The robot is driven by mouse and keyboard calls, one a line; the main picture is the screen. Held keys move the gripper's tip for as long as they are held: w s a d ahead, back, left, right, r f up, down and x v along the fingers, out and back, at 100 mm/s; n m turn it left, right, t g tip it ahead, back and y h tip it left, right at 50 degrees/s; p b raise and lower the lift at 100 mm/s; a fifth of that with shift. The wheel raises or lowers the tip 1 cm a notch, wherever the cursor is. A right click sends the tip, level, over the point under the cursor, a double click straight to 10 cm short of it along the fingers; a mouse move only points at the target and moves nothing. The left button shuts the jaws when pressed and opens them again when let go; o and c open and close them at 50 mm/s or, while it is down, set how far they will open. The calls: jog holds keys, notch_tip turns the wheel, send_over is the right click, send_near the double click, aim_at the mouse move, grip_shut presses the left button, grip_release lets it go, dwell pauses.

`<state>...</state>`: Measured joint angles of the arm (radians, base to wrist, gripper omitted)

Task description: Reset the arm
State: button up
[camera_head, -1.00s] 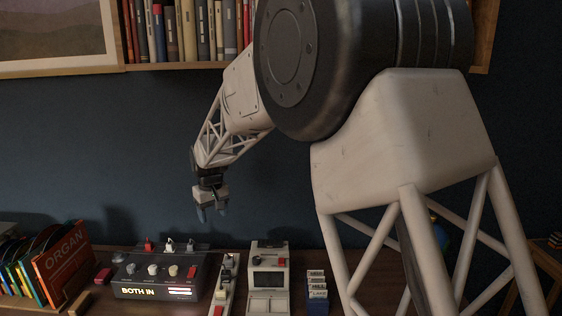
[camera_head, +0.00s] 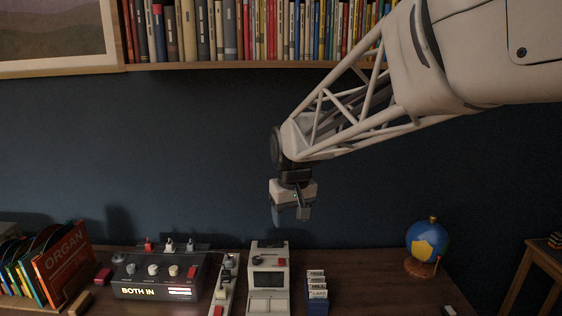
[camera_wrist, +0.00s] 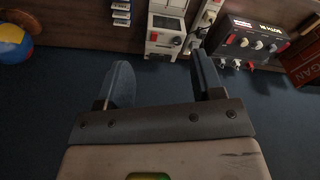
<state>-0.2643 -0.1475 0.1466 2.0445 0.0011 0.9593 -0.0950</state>
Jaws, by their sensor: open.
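My gripper (camera_head: 290,213) hangs pointing down in front of the dark blue wall, above the back of the desk, in the head view. In the wrist view my gripper (camera_wrist: 160,85) shows two dark fingers set well apart. Nothing is between them. My gripper is apart from the desk and from everything on it.
The wooden desk (camera_head: 370,290) holds a "BOTH IN" control box (camera_head: 160,275), a narrow switch strip (camera_head: 225,285), a beige device with a screen (camera_head: 268,280), small labelled boxes (camera_head: 317,292), a globe (camera_head: 428,245) and an "ORGAN" record (camera_head: 64,262). A bookshelf (camera_head: 220,66) runs above.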

jog(key=s+d+f+m, duration=0.1)
jog(key=s+d, duration=0.4)
jog(key=s, duration=0.4)
jog(key=s+d+f+m, duration=0.1)
jog(key=s+d, duration=0.4)
jog(key=s, duration=0.5)
jog(key=s+d+f+m+t, duration=0.1)
jog(key=s+d+f+m, duration=0.1)
jog(key=s+d, duration=0.4)
jog(key=shift+s+h, duration=0.3)
jog(key=shift+s, duration=1.45)
jog(key=shift+w, duration=0.1)
